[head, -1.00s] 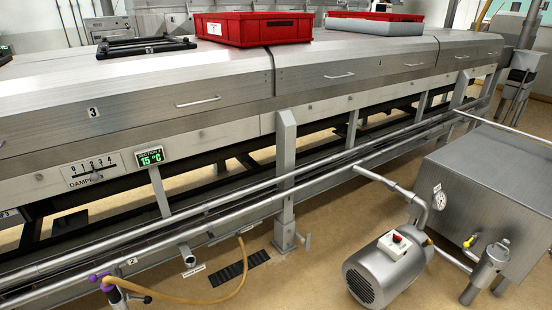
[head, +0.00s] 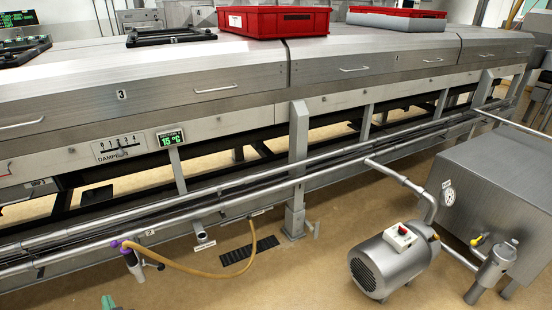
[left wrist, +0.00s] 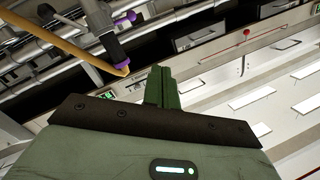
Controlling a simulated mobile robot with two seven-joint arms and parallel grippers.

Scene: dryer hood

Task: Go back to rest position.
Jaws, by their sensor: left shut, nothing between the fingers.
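My left gripper shows in the left wrist view (left wrist: 162,86) with its two green fingers together and nothing between them. In the head view only a small green part of it (head: 112,303) shows at the bottom edge, left of the middle. It is in free space in front of the dryer hood (head: 210,85), below the hose valve with the purple fitting (head: 122,243) in the picture. My right gripper is in neither view.
A damper scale with a lever (head: 120,147) and a green display (head: 171,138) are on the hood's front. Pipes (head: 230,188) run along below. A motor (head: 385,265) and a metal tank (head: 500,185) stand at right. Red crates (head: 273,21) lie on top. Floor is open at bottom middle.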

